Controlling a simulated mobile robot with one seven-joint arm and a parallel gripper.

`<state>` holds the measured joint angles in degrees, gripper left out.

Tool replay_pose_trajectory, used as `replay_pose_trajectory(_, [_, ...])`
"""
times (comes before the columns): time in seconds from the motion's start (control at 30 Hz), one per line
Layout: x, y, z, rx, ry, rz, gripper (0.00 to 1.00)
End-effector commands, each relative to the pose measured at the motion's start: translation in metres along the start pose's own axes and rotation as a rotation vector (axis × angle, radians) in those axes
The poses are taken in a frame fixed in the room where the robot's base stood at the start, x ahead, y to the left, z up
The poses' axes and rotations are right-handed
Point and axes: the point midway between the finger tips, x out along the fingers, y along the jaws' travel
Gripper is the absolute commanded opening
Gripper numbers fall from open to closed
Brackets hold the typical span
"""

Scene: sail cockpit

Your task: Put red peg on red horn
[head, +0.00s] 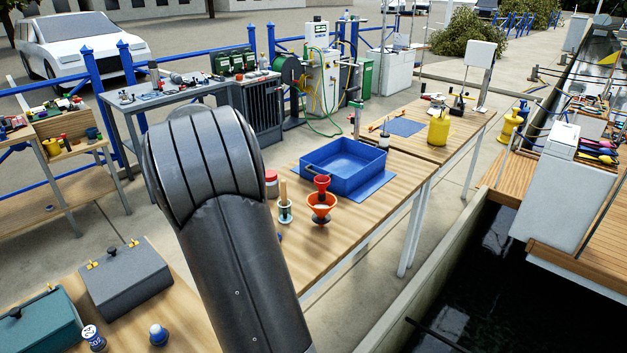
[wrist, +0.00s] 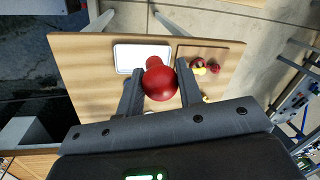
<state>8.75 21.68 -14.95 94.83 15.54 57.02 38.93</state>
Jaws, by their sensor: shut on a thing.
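In the wrist view my gripper (wrist: 160,88) is shut on a red peg (wrist: 161,84), whose rounded end faces the camera between the two dark fingers. A narrower red part shows just beyond it, over the white tray; I cannot tell whether it belongs to the peg. The peg is seen from above, against a wooden table (wrist: 90,85). I cannot make out the red horn for certain. Small red and yellow pieces (wrist: 199,69) sit on a brown board to the right. In the head view my arm hides the gripper and the peg.
A white tray (wrist: 122,58) lies on the table beside the brown board (wrist: 222,52). In the head view, a blue bin (head: 345,165), an orange funnel (head: 321,202) and a yellow container (head: 438,132) stand on the long workbench. Grey and teal boxes (head: 125,285) stand at lower left. Dark water lies right.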

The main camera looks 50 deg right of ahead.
Motion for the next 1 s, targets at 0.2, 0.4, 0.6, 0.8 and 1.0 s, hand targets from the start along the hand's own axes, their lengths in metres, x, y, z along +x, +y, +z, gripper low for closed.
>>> replay_pose_trajectory(0.2, [-0.04, 0.052, -0.106, 0.249, 0.051, 0.0, 0.11])
replay_pose_trajectory(0.4, [-0.08, 0.115, -0.186, 0.466, 0.094, 0.001, 0.11])
replay_pose_trajectory(0.6, [-0.124, 0.192, -0.25, 0.676, 0.134, 0.002, 0.11])
replay_pose_trajectory(0.8, [-0.162, 0.26, -0.289, 0.842, 0.165, 0.002, 0.11])
replay_pose_trajectory(1.0, [-0.181, 0.295, -0.304, 0.926, 0.18, 0.001, 0.11])
